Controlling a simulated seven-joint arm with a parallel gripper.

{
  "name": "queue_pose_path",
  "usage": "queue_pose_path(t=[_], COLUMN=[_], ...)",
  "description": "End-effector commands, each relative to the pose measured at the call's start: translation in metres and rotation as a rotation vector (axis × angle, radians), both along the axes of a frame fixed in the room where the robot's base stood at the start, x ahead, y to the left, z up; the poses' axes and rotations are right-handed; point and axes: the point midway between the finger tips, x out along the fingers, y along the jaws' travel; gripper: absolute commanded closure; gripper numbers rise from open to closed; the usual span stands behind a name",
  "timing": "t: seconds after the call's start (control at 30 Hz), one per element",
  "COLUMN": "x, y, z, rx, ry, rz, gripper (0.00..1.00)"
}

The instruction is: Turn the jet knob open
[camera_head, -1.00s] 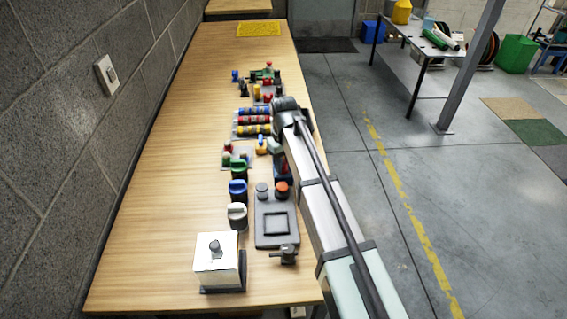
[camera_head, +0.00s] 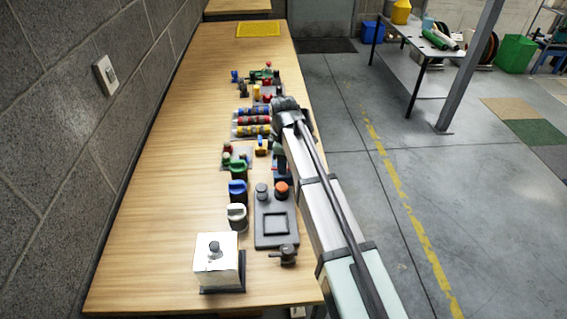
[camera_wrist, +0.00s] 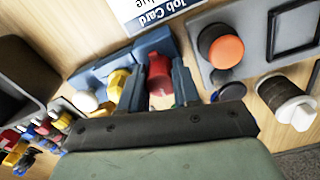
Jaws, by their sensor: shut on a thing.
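In the wrist view a red knob (camera_wrist: 160,74) stands on a blue base (camera_wrist: 95,78), between a white knob (camera_wrist: 86,101) and a dark round one. My gripper (camera_wrist: 158,84) has one finger on each side of the red knob and is shut on it. The knob's lower part is hidden behind the gripper body. A yellow knob (camera_wrist: 117,85) sits just left of the fingers. No label shows which of these is the jet knob. In the head view my arm hides most of this spot.
A grey panel (camera_head: 270,240) with an orange button (camera_head: 281,188) lies nearby. Green (camera_head: 238,169), blue (camera_head: 238,190) and white (camera_head: 237,215) knobs stand left of it. A white box (camera_head: 217,262) is at the front. The table's left side (camera_head: 165,200) is clear.

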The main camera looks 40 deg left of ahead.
Motion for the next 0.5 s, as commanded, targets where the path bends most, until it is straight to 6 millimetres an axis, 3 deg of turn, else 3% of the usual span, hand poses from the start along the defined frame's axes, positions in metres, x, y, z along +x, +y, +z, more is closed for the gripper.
queue_pose_path(t=[0.5], x=[0.0004], y=[0.0006], z=[0.0004], rx=[0.0], ry=[0.0], rz=[0.103], gripper=[0.99])
